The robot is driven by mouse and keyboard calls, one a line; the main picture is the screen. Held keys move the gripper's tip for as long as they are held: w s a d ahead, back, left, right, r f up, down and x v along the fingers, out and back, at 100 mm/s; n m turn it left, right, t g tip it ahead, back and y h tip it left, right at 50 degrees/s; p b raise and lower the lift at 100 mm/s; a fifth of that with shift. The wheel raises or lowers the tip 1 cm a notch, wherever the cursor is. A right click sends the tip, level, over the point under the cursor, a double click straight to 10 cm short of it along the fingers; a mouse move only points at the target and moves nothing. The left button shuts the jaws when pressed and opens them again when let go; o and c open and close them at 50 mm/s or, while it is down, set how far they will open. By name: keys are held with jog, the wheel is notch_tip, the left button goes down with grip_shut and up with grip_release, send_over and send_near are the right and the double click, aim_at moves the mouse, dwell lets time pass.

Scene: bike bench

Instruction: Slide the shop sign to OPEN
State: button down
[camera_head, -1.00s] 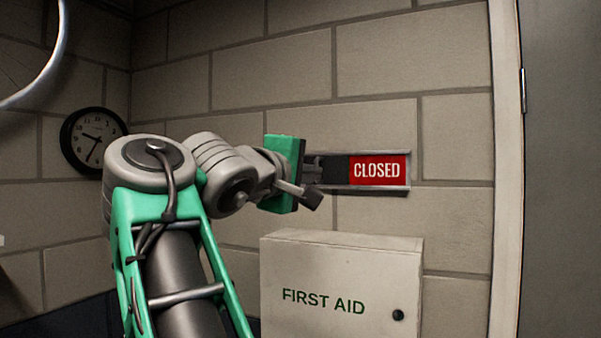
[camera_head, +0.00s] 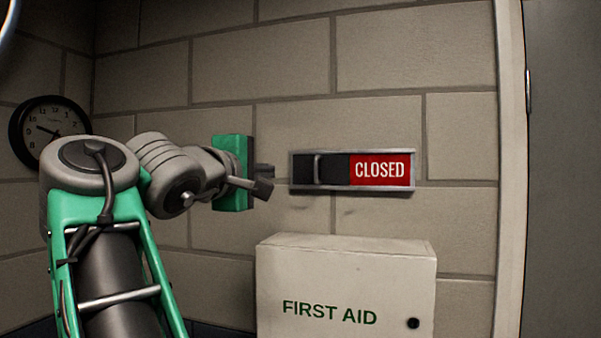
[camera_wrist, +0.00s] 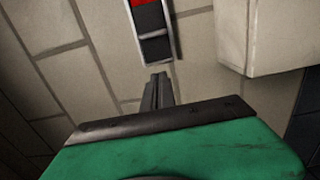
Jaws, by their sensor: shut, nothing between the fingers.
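The shop sign (camera_head: 382,171) is a framed slider on the block wall that reads CLOSED in white on red at its right part. A dark sliding cover (camera_head: 330,169) with a pale upright handle (camera_head: 317,168) fills its left part. The sign's dark end also shows in the wrist view (camera_wrist: 154,47), with a bit of red at the top. My gripper (camera_head: 265,180) is to the left of the sign and apart from it. Its fingers (camera_wrist: 158,80) are shut and empty, pointing toward the sign's dark end in the wrist view.
A white first aid box (camera_head: 345,260) is mounted below the sign and juts out from the wall. A round wall clock (camera_head: 45,128) hangs at the left. A pale door frame (camera_head: 508,180) stands at the right. The wall between gripper and sign is bare.

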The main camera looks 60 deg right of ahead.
jog(key=s+d, duration=0.3)
jog(key=d, duration=0.7)
jog(key=shift+d, duration=0.15)
